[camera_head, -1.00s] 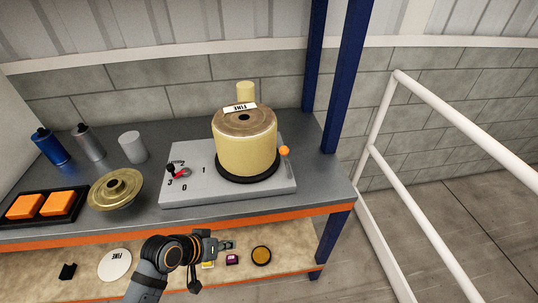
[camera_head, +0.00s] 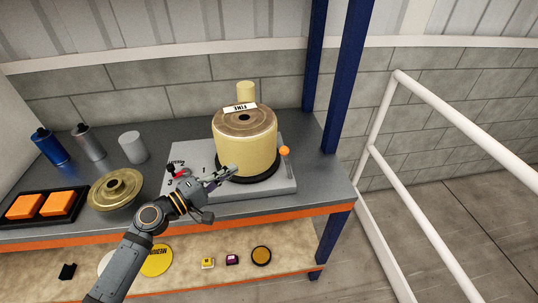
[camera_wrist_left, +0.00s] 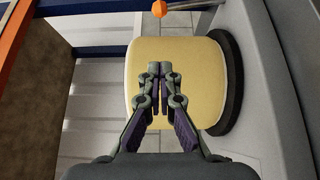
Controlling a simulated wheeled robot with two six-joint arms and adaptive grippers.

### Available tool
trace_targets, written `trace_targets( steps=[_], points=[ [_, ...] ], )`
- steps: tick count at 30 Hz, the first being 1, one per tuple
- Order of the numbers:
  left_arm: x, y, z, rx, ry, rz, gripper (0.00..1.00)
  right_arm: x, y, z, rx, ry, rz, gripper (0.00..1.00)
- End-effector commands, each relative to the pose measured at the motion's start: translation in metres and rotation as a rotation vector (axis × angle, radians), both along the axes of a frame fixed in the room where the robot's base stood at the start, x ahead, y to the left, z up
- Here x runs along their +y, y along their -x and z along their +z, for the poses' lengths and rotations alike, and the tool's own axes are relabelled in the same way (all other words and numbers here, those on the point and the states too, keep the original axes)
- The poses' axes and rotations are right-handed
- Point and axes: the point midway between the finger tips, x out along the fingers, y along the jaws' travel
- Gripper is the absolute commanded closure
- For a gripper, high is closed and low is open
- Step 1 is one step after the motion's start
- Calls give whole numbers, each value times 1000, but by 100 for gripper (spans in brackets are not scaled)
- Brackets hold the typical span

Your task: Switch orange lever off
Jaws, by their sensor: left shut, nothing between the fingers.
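The orange lever knob (camera_head: 284,151) sits at the right side of the grey carousel base (camera_head: 270,192), beside the large cream spool (camera_head: 245,150) labelled "FINE". In the left wrist view, the orange knob (camera_wrist_left: 159,9) is at the top edge on a metal rod (camera_wrist_left: 190,4), beyond the spool (camera_wrist_left: 180,70). My left gripper (camera_head: 232,170) is shut and empty, in front of the spool's lower left side and apart from the knob. It also shows in the left wrist view (camera_wrist_left: 160,70), its fingertips together over the spool. My right gripper is not in view.
A small red and black switch (camera_head: 178,172) with dial numbers is on the base's left side. A brass disc (camera_head: 115,188), orange blocks (camera_head: 42,205) and several cans stand to the left. A blue post (camera_head: 345,80) rises at the right. White railings (camera_head: 440,115) are farther right.

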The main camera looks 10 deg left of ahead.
Motion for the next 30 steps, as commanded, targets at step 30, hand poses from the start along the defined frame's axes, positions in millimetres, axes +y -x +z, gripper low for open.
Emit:
trace_targets(
  steps=[30],
  points=[
    [-106, -78, 2, 2, -2, -1, 100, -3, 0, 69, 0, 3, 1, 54]
  ],
)
